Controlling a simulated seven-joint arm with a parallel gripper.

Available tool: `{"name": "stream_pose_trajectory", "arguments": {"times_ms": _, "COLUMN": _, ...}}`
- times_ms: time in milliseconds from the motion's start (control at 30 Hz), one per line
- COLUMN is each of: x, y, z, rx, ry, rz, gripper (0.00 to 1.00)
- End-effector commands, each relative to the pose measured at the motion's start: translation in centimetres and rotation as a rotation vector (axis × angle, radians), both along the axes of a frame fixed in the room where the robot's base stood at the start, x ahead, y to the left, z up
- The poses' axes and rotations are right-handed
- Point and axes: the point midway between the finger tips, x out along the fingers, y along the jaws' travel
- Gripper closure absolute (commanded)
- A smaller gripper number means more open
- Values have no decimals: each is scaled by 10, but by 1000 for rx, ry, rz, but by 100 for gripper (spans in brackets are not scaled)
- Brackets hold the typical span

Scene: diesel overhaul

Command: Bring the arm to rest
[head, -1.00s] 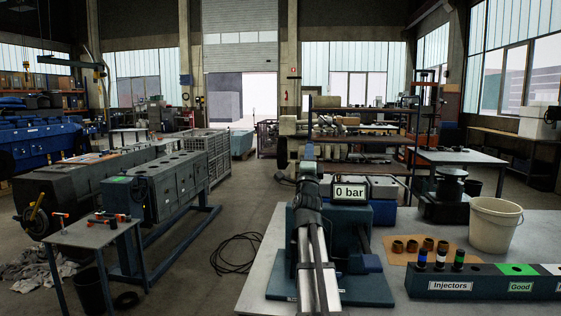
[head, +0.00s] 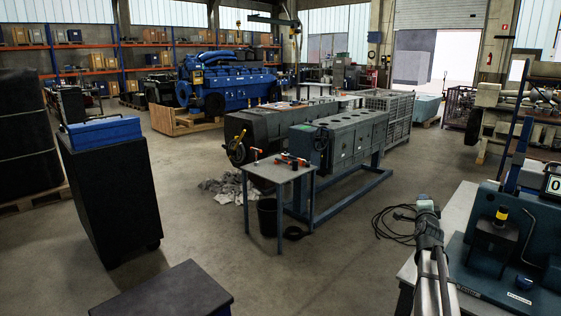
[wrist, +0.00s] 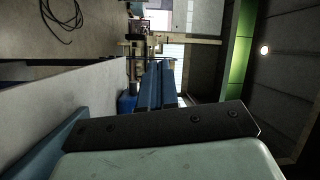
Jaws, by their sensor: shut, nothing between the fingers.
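My arm rises from the bottom edge at the right of the head view, and my gripper (head: 426,207) is its small, dark far end. It is shut and empty, beside the left edge of the grey workbench (head: 408,270). It looks apart from the blue test stand (head: 520,240) to its right, though the gap is hard to judge.
A black cabinet (head: 112,190) with a blue toolbox (head: 103,131) stands at the left. A small table (head: 285,172) and a grey engine block (head: 350,140) on a blue frame stand mid-floor. A black cable (head: 392,222) lies on the floor near the bench. Open floor lies between.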

Motion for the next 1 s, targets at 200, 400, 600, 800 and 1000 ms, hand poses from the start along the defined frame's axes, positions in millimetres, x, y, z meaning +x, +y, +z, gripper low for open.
{"name": "stream_pose_trajectory", "arguments": {"times_ms": 200, "x": 29, "y": 77, "z": -113, "rx": 19, "ry": 212, "rz": 135, "gripper": 100}}
{"name": "stream_pose_trajectory", "arguments": {"times_ms": 400, "x": 32, "y": 149, "z": -213, "rx": 18, "ry": 406, "rz": 264, "gripper": 100}}
{"name": "stream_pose_trajectory", "arguments": {"times_ms": 600, "x": 7, "y": 216, "z": -313, "rx": -12, "ry": 613, "rz": 400, "gripper": 100}}
{"name": "stream_pose_trajectory", "arguments": {"times_ms": 800, "x": -50, "y": 267, "z": -408, "rx": -75, "ry": 836, "rz": 541, "gripper": 100}}
{"name": "stream_pose_trajectory", "arguments": {"times_ms": 1000, "x": -130, "y": 302, "z": -488, "rx": -157, "ry": 1063, "rz": 687, "gripper": 100}}
